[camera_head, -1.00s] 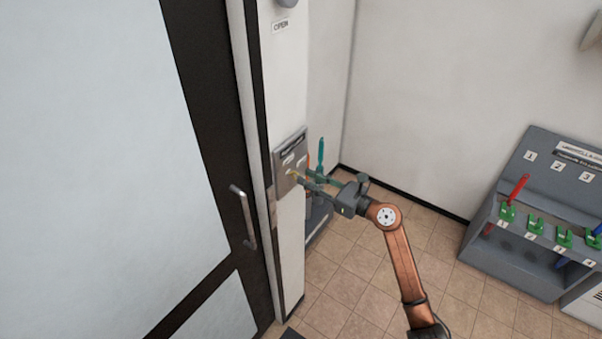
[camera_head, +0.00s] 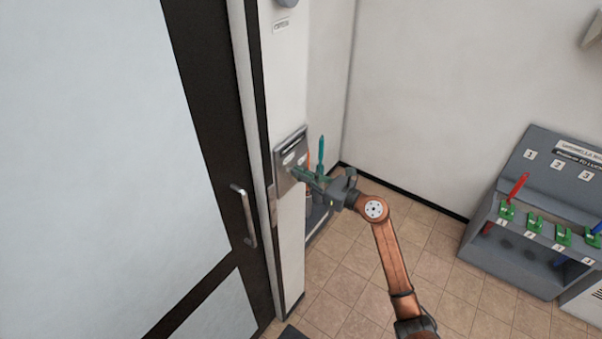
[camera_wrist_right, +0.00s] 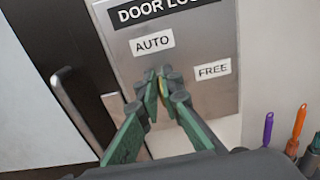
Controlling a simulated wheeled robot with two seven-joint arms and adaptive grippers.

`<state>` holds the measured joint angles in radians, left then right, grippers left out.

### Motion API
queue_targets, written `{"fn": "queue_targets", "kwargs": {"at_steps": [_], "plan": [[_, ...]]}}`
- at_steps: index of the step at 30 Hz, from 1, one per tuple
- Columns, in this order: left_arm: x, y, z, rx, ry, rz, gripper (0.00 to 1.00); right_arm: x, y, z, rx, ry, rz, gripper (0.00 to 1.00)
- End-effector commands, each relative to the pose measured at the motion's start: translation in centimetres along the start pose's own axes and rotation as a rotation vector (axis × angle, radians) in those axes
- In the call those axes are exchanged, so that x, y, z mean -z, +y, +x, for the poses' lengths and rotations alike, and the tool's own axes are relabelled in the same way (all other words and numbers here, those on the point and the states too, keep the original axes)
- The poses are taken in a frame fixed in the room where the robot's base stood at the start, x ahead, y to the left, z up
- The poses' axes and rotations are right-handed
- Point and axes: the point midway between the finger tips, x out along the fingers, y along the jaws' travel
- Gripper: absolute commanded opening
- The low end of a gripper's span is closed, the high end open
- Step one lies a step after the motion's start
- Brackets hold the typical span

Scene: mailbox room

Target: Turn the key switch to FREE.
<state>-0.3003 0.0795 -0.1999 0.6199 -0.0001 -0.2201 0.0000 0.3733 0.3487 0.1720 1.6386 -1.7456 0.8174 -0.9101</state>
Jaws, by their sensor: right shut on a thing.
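The door lock panel (camera_head: 290,157) is a metal plate on the narrow wall beside the door. In the right wrist view the panel (camera_wrist_right: 205,95) carries an AUTO label (camera_wrist_right: 152,42) at upper left and a FREE label (camera_wrist_right: 212,71) at right. My right gripper (camera_head: 298,174) is at the panel. In the right wrist view its green fingers (camera_wrist_right: 163,82) are shut on the key switch, just below and between the labels. A little yellow (camera_wrist_right: 141,152) shows between the fingers. The fingers hide most of the key, so its exact angle cannot be told. My left gripper is not in view.
The door with its handle (camera_head: 243,215) is left of the panel. Umbrellas, one teal (camera_head: 321,154), stand behind my right gripper. A grey umbrella rack (camera_head: 512,262) stands at the right. The tiled floor between is clear.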

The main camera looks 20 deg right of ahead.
Motion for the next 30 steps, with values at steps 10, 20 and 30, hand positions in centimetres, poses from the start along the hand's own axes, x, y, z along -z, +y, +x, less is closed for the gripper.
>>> {"fn": "queue_targets", "kwargs": {"at_steps": [10,20,30], "plan": [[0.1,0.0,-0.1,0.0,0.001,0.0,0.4,0.0,-0.2,-0.1,0.004,0.0,0.004,0.0],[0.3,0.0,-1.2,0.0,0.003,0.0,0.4,-0.2,-0.4,-0.1,0.004,0.001,0.117,0.0],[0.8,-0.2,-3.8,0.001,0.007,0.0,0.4,-0.2,-0.9,-0.1,0.005,0.001,0.412,0.0]]}}
